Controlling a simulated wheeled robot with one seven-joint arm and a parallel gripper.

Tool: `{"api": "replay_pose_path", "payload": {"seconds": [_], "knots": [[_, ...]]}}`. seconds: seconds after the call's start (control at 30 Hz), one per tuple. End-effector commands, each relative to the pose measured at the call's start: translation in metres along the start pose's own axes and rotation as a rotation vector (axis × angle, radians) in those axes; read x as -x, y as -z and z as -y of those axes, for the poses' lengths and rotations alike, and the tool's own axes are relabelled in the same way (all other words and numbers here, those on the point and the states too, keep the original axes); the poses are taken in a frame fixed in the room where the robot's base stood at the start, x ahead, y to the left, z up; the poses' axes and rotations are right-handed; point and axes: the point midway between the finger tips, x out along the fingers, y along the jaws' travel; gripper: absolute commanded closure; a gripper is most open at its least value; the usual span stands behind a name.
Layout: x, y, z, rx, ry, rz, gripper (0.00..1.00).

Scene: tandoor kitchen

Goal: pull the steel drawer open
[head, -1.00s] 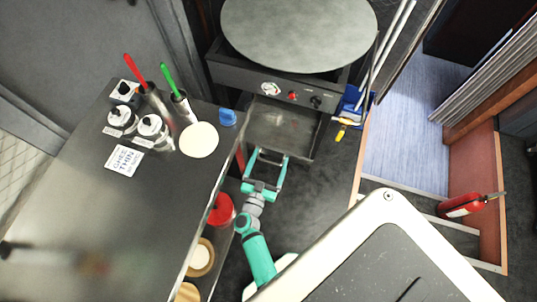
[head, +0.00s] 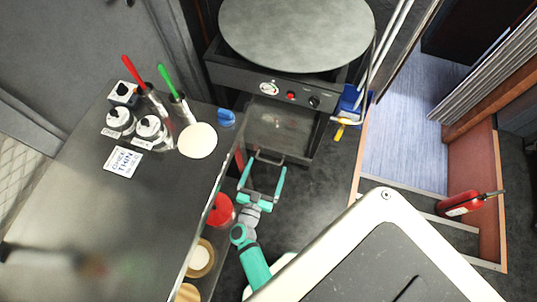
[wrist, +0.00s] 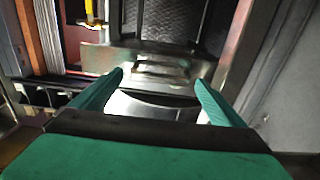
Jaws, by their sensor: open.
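The steel drawer (head: 281,127) is under the round griddle in the head view. Its front (wrist: 115,58) and bar handle (wrist: 160,70) face me in the wrist view. My gripper (head: 267,163) is open and empty, at the drawer's lower front edge in the head view. In the wrist view its two green fingers (wrist: 160,88) stand wide apart, one to each side of the handle, which shows ahead of the tips. I see no contact with the handle.
A steel counter (head: 110,215) with bottles and utensil cups is left of my arm. The griddle (head: 296,32) sits above the drawer. A blue holder with a yellow-handled tool (head: 342,128) hangs at its right. Dark floor (head: 312,205) is free to the right of my gripper.

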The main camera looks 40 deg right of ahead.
Motion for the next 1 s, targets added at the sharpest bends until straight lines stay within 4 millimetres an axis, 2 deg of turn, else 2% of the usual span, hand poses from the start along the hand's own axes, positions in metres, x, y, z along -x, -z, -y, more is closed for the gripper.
{"api": "replay_pose_path", "payload": {"seconds": [0.03,0.2,0.4,0.57,1.0], "knots": [[0.011,-0.001,-0.001,0.001,0.000,0.003,0.06],[0.041,0.000,-0.001,-0.001,-0.002,0.001,0.06],[0.063,0.000,-0.001,-0.001,-0.002,0.001,0.06],[0.069,0.000,-0.001,-0.001,-0.002,0.000,0.06],[0.069,0.000,-0.001,-0.001,-0.002,0.000,0.06]]}}
